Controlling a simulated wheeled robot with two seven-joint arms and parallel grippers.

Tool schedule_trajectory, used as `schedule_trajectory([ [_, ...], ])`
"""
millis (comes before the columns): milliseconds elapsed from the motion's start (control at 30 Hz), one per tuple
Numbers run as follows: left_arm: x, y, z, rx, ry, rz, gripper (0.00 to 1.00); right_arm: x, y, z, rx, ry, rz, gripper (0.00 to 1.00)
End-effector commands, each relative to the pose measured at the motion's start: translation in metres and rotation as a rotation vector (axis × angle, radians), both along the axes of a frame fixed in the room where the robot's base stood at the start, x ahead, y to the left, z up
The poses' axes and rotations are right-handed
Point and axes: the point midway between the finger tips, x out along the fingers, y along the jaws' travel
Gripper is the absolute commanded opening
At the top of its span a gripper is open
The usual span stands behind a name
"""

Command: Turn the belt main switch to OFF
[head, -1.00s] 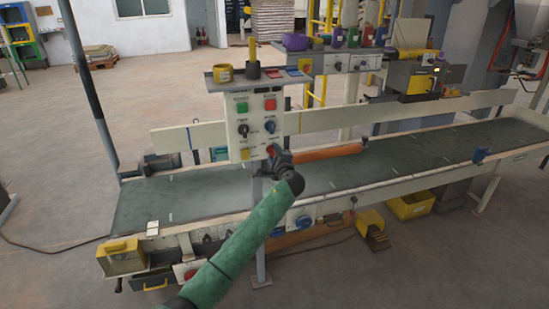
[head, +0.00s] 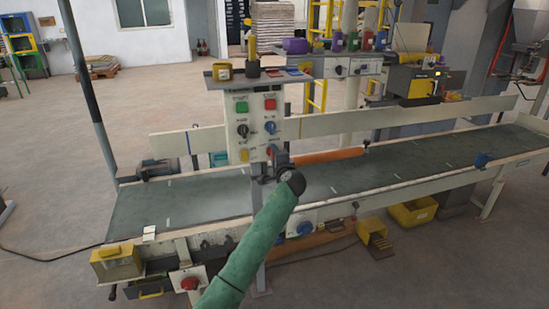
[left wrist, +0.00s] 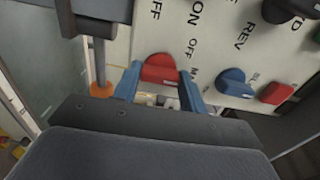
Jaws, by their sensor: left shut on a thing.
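The control panel (head: 243,128) stands on a post at the near side of the belt. A red rotary knob (head: 271,150) sits low on its right side. In the left wrist view, this red knob (left wrist: 160,70) is between the two blue fingers of my left gripper (left wrist: 160,82), which is shut on it. Printed "ON" and "OFF" labels show beside it, and lettering starting with "M" is partly cut off. I cannot tell which label the knob points to. In the head view my wrist hides the gripper's fingers. My right gripper is not in view.
A blue knob (left wrist: 235,83) and another red knob (left wrist: 277,92) sit close beside on the panel. A separate red knob (head: 190,283) is on the conveyor's front left. The conveyor belt (head: 190,200) runs behind the panel post. A yellow step (head: 374,236) stands on the floor.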

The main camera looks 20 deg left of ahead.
Motion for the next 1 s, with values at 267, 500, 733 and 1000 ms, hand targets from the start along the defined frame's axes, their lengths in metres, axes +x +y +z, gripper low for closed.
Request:
schedule_trajectory([
  [267,0.0,0.001,-0.002,-0.002,0.002,0.001,0.5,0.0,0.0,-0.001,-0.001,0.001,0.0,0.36],
  [500,0.0,0.0,-0.001,-0.001,0.001,0.001,0.64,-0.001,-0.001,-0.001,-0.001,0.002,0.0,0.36],
  [733,-0.006,-0.004,-0.002,-0.001,0.001,-0.001,0.64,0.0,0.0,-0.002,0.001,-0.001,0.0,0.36],
  [1000,-0.039,-0.026,-0.003,-0.002,0.001,-0.001,0.64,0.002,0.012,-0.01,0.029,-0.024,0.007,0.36],
])
